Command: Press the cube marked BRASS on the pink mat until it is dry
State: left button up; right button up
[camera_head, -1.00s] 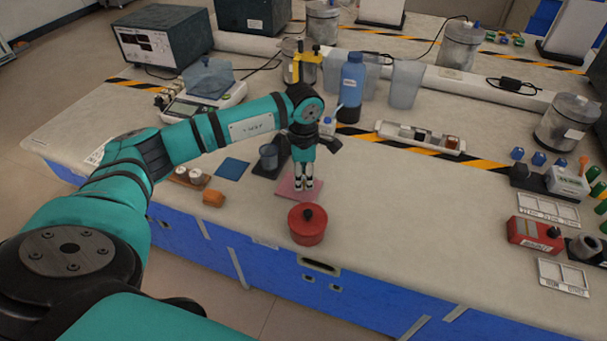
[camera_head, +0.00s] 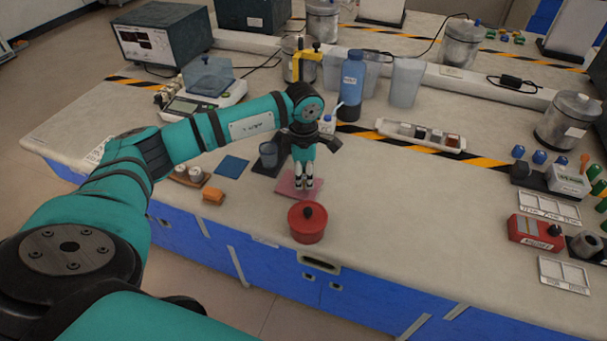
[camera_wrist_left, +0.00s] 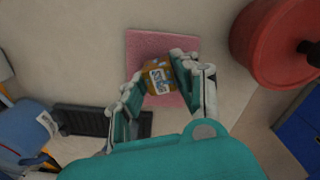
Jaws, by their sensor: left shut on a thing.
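The pink mat (camera_head: 287,190) lies flat near the front edge of the table; it also shows in the left wrist view (camera_wrist_left: 148,47). My left gripper (camera_head: 307,186) points down over the mat. In the left wrist view its fingers (camera_wrist_left: 161,88) are shut on a brass-coloured cube (camera_wrist_left: 158,67) with a white label. The label's lettering is too small to read surely. The cube is over the mat, and I cannot tell whether it touches it. In the head view the fingers hide the cube. My right gripper is not in view.
A red lidded pot (camera_head: 307,226) stands just in front of the mat. Behind the mat are a dark tray (camera_head: 264,170), a blue-grey cup (camera_head: 268,154) and a blue bottle (camera_head: 352,80). An orange block (camera_head: 213,196) lies to the left.

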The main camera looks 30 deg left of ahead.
pick_arm(q)
jog(key=shift+f+b, duration=0.3)
jog(key=shift+f, duration=0.1)
jog(key=shift+s+f, duration=0.1)
dwell(1.1)
jog(key=shift+d, duration=0.1)
jog(key=shift+d+r+p, duration=0.25)
jog(key=shift+r+p, duration=0.1)
jog(key=shift+r, duration=0.45)
jog(key=shift+a+f+b, duration=0.1)
jog(key=shift+f+b, duration=0.45)
jog(key=shift+f, duration=0.1)
dwell(0.3)
dwell(0.5)
jog(key=shift+f, duration=0.15)
dwell(1.1)
